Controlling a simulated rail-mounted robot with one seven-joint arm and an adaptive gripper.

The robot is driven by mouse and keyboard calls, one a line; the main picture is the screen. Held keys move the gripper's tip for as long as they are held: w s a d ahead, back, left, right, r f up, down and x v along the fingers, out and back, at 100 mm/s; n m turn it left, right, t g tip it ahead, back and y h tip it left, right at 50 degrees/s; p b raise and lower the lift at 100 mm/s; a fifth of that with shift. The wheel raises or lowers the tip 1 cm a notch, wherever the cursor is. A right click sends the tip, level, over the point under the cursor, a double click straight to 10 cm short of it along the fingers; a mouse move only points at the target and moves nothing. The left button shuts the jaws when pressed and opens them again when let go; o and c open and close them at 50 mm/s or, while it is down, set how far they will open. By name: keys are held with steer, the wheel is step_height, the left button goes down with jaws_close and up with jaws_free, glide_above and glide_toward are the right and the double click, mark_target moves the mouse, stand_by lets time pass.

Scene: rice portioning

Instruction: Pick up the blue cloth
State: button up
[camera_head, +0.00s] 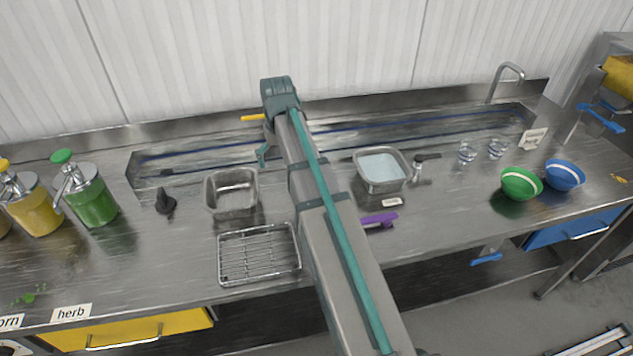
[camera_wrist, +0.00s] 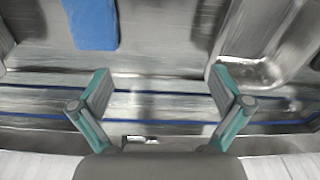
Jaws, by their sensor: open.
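A flat blue piece, which looks like the blue cloth (camera_wrist: 92,22), lies on the metal counter at the top left of the wrist view, partly cut off by the frame's edge. I cannot make it out in the head view, where my arm covers the middle of the counter. My gripper (camera_wrist: 160,85) is open and empty, its two teal-tipped fingers wide apart over the blue-lined channel at the back. The cloth lies beyond the left finger, apart from it. In the head view my gripper (camera_head: 263,153) shows only in part, near the back ledge.
A metal pan (camera_head: 231,192) and wire rack (camera_head: 259,254) stand left of my arm. Glasses (camera_head: 467,152) and green (camera_head: 521,184) and blue bowls (camera_head: 564,175) stand farther right. Dispensers (camera_head: 90,195) stand left.

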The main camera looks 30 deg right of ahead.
steer(key=s+d+r+m, duration=0.1)
steer(key=s+d, duration=0.3)
steer(key=d, duration=0.5)
steer(key=shift+g, duration=0.4)
steer(key=shift+w+d+f+p, duration=0.1)
steer(key=shift+f+p, duration=1)
steer(key=shift+f, duration=1.5)
steer(key=shift+d+f+p, duration=0.1)
steer(key=shift+f+p, duration=0.95)
steer(key=shift+f, duration=1.55)
steer(key=c, duration=1.1)
steer(key=shift+r, duration=0.15)
